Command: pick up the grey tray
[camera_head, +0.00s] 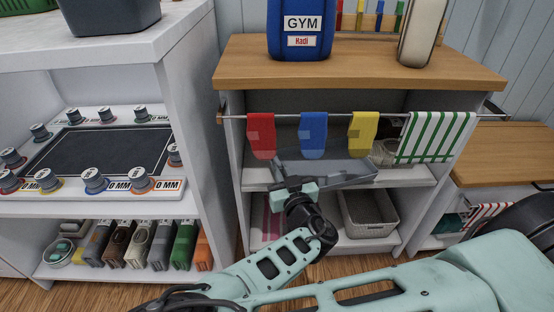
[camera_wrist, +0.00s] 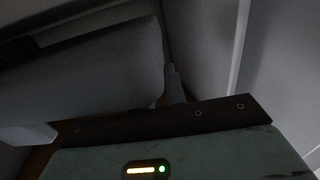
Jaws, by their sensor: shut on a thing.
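The grey tray (camera_head: 335,174) is at the middle shelf of the wooden-topped cabinet, below the hanging cloths. It looks slightly tilted, and I cannot tell whether it rests on the shelf. My gripper (camera_head: 292,183) is shut on the tray's near left edge. The fingertips are small and partly hidden in the head view. In the dark wrist view, a large grey surface (camera_wrist: 90,80), apparently the tray, lies beyond the dark finger bar.
Red (camera_head: 261,135), blue (camera_head: 313,135), yellow (camera_head: 362,135) and striped (camera_head: 435,137) cloths hang from a rail (camera_head: 340,115) just above the tray. A woven basket (camera_head: 368,215) sits on the shelf below. A white shelf unit (camera_head: 190,70) stands left.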

